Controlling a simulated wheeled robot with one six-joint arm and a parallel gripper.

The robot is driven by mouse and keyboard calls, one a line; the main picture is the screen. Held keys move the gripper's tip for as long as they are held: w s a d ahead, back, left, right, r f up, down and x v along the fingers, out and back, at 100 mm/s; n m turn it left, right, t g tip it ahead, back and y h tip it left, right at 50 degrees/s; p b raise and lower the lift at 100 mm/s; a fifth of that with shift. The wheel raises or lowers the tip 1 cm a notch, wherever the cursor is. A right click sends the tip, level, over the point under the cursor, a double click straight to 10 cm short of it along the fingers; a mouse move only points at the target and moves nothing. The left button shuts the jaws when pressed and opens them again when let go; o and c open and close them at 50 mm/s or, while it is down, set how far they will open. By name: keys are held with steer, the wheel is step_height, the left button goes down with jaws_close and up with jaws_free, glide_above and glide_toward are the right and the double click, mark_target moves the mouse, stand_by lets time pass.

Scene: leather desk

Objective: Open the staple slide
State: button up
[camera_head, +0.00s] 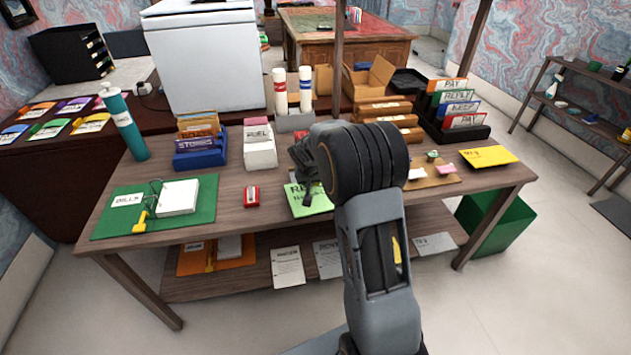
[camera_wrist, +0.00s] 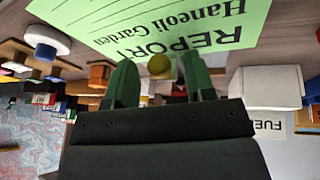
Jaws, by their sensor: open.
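My gripper (camera_head: 305,185) hangs over the green report sheet (camera_head: 318,206) near the front middle of the desk. In the wrist view, my gripper (camera_wrist: 158,62) is open, with two dark green fingers apart. A small round yellow-olive knob (camera_wrist: 159,67) shows between the fingertips, and I see no finger touching it. I cannot tell whether it belongs to the staple slide. The green sheet (camera_wrist: 160,22), reading "REPORT" and "Haneoli Garden", lies beyond the fingertips. I cannot clearly make out a staple slide or stapler; my arm hides part of the desk.
A red object (camera_head: 251,196) lies left of the sheet. A green binder (camera_head: 110,219) lies at the left, near a teal bottle (camera_head: 124,127). A white box marked "FUEL" (camera_head: 259,153) and a blue card holder (camera_head: 200,158) stand behind. A yellow card (camera_head: 489,156) lies at right.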

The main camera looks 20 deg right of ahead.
steer(key=v, duration=1.3)
steer(key=shift+r, duration=0.25)
steer(key=shift+a, duration=0.15)
